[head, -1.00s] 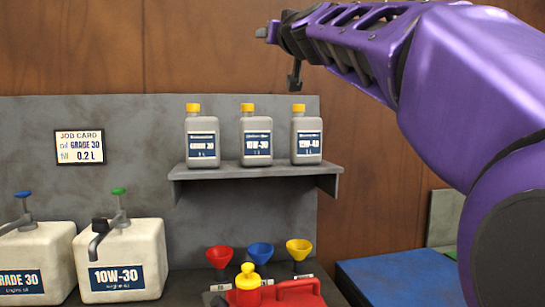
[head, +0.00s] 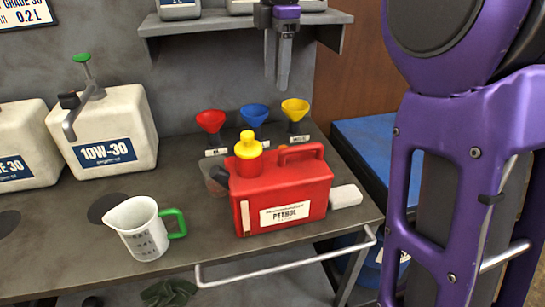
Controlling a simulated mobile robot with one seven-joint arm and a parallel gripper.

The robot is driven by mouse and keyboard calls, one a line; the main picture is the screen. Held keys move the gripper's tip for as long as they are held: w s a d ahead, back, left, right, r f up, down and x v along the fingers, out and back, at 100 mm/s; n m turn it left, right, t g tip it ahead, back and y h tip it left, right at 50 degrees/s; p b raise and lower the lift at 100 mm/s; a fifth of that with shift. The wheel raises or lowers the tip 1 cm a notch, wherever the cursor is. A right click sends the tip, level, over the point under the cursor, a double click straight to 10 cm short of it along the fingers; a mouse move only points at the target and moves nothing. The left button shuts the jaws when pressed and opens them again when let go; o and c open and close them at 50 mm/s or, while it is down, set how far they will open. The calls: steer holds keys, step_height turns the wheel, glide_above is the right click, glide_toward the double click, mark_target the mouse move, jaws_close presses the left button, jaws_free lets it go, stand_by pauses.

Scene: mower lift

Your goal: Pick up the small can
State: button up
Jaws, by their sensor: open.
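The only can I make out is a red can (head: 310,183) labelled PETROL, with a yellow cap and a moulded handle on top. It stands upright on the grey bench near its front right. My gripper (head: 277,86) hangs with its fingers pointing down, above and apart from the can, in front of the shelf. It is open and nothing shows between the fingers, which are seen nearly edge-on.
Red (head: 210,121), blue (head: 254,116) and yellow (head: 295,109) funnels stand behind the can. A small white block (head: 345,196) is at its right. A measuring jug (head: 139,232) with green handle stands left, before a white 10W-30 container (head: 104,128). A shelf (head: 215,23) with bottles is above.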

steer(key=b, duration=0.3)
glide_above(282, 150)
steer(key=shift+g, duration=0.3)
steer(key=f, duration=1.2)
steer(key=shift+w+a+f, duration=0.15)
steer(key=shift+w+f, duration=0.05)
steer(key=shift+w, duration=0.1)
steer(key=shift+s+d+f+b, duration=0.15)
steer(key=shift+f+b, duration=0.2)
steer(key=shift+f, duration=1)
steer(key=shift+s+d+f+b, duration=0.15)
steer(key=shift+f+b, duration=0.15)
steer(key=shift+f, duration=1)
steer(key=shift+a, duration=0.1)
steer(key=shift+c, duration=0.4)
jaws_close()
steer(key=shift+r, duration=0.15)
